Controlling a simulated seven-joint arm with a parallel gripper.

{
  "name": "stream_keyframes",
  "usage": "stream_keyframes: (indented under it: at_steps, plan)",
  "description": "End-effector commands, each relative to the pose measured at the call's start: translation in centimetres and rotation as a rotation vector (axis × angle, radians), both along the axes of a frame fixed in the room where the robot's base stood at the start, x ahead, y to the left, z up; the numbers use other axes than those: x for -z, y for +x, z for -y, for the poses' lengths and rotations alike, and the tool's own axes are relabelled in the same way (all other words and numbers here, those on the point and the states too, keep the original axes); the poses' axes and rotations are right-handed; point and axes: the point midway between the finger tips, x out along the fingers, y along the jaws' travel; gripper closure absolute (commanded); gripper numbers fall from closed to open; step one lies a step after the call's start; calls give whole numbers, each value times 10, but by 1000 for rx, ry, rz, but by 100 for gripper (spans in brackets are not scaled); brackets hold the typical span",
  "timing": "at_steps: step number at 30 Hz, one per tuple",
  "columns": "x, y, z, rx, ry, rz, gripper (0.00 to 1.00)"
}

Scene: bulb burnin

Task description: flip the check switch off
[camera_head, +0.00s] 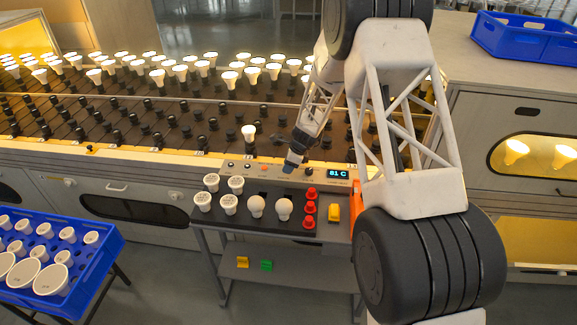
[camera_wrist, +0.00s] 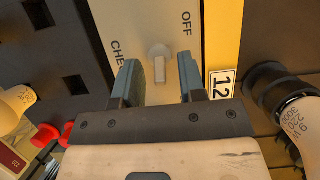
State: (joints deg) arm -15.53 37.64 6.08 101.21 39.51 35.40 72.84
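The check switch (camera_wrist: 159,66) is a small pale toggle on a light panel strip (camera_wrist: 205,15). "OFF" is printed to its upper right and "CHE…" to its left, partly hidden by a finger. My gripper (camera_wrist: 160,80) is open, with one dark finger on each side of the toggle and a visible gap on both sides. I cannot tell how deep the fingers reach, or clearly which way the lever is tilted. In the head view, my gripper (camera_head: 293,160) is low over the control panel (camera_head: 262,169) at the front of the rack; the toggle is hidden there.
A display reading "81 C" (camera_head: 338,173) is right of my gripper. A tray of bulbs and red parts (camera_head: 270,228) lies in front. One lit bulb (camera_head: 249,132) stands in the near rack row. A "12" label (camera_wrist: 222,85) and a socketed bulb (camera_wrist: 300,118) are at right.

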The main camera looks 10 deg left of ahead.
Motion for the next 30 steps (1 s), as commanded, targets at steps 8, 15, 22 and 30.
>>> stream_keyframes:
  at_steps: [8, 15, 22, 30]
  plan:
    - [0, 0, 0, 0, 0, 0, 67]
    - [0, 0, 0, 0, 0, 0, 100]
    - [0, 0, 0, 0, -2, 0, 100]
    - [-1, 0, -2, -1, -36, 0, 100]
